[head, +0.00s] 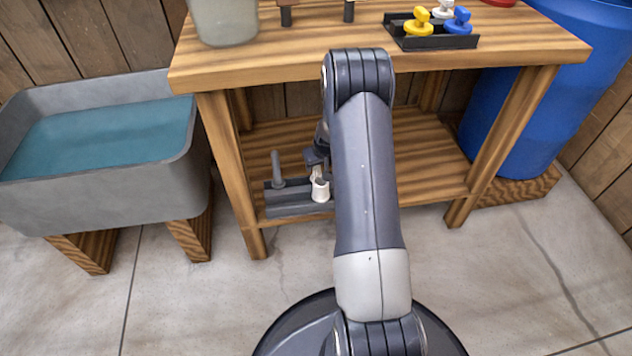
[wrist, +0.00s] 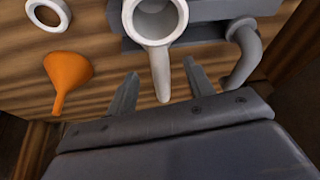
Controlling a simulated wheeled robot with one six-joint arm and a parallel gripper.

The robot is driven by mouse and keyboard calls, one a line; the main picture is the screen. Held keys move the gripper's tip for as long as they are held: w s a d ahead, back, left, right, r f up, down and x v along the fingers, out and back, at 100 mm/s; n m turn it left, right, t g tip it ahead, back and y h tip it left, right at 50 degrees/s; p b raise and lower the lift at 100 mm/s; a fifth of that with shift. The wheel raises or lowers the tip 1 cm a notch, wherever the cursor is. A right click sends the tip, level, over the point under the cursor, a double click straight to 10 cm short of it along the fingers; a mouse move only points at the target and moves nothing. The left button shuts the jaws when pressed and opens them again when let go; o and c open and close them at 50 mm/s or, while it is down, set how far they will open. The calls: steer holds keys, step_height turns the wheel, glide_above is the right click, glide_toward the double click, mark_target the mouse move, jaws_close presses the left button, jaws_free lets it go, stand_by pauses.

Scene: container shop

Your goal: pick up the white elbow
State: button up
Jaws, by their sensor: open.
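The white elbow (head: 320,190) is on the lower shelf of the wooden bench, at a grey block. In the wrist view the white elbow (wrist: 152,30) shows a round open mouth at the top and a narrower end pointing down toward my gripper (wrist: 160,72). My gripper is open, one finger on each side of that narrow end, with visible gaps to both. In the head view my gripper (head: 318,160) is just above the elbow, partly hidden by my arm.
The grey block (head: 290,207) has an upright grey pipe (head: 277,168), which shows bent in the wrist view (wrist: 246,55). An orange funnel (wrist: 68,78) and a white ring (wrist: 35,8) lie left of the gripper. The bench top (head: 300,62) overhangs the shelf.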

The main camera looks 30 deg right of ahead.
mark_target(318, 168)
steer(key=b+x, duration=0.1)
steer(key=x, duration=0.1)
steer(key=b+x, duration=0.2)
steer(key=x, duration=0.1)
steer(key=shift+s+f, duration=0.15)
steer(key=shift+f, duration=0.25)
steer(key=shift+r, duration=0.1)
jaws_close()
